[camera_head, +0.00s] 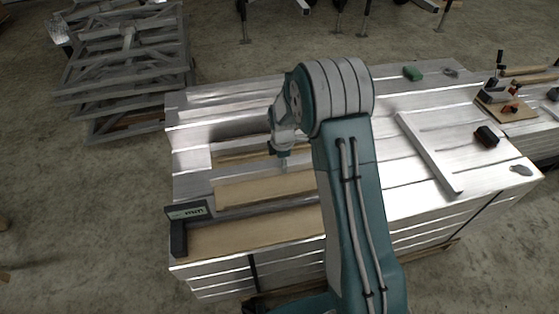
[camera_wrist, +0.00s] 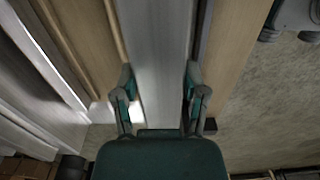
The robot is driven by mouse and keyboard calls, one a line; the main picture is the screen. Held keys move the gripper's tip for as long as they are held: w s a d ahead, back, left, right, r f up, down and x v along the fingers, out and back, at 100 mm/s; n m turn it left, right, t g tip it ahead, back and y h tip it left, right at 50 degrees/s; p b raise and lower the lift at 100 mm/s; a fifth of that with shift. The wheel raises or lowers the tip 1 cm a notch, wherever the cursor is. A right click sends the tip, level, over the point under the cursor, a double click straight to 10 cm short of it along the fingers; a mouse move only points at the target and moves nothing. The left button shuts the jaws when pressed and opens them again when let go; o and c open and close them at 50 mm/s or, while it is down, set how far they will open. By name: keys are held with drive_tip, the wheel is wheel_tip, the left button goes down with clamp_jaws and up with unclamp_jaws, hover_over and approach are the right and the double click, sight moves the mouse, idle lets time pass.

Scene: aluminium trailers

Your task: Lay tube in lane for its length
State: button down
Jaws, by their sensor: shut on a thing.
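A flat-faced silver tube (camera_wrist: 158,55) runs lengthwise between the fingers of my gripper (camera_wrist: 160,95) in the wrist view. My gripper is shut on it, one finger along each side. In the head view my gripper (camera_head: 284,158) is over the left part of the metal bench, above the tan boards. The lane between a left board (camera_wrist: 88,35) and a right board (camera_wrist: 238,45) lines up with the tube. A dark narrow gap shows along the tube's right side. I cannot tell whether the tube rests on the lane floor. My arm hides the boards' right ends in the head view.
A small display box (camera_head: 188,211) and black block (camera_head: 178,238) stand at the bench's front left corner. Stacked grey frames (camera_head: 125,60) stand behind left.

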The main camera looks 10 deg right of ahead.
drive_tip(key=w+f, duration=0.3)
drive_tip(key=w, duration=0.1)
drive_tip(key=w+f, duration=0.3)
drive_tip(key=w, duration=0.2)
drive_tip(key=w+f, duration=0.3)
drive_tip(key=w, duration=0.1)
drive_tip(key=shift+w+d+f, duration=0.15)
drive_tip(key=shift+f, duration=0.2)
drive_tip(key=shift+w+f, duration=0.1)
drive_tip(key=shift+f, duration=1.4)
drive_tip(key=shift+c, duration=0.6)
unclamp_jaws()
drive_tip(key=shift+f, duration=0.15)
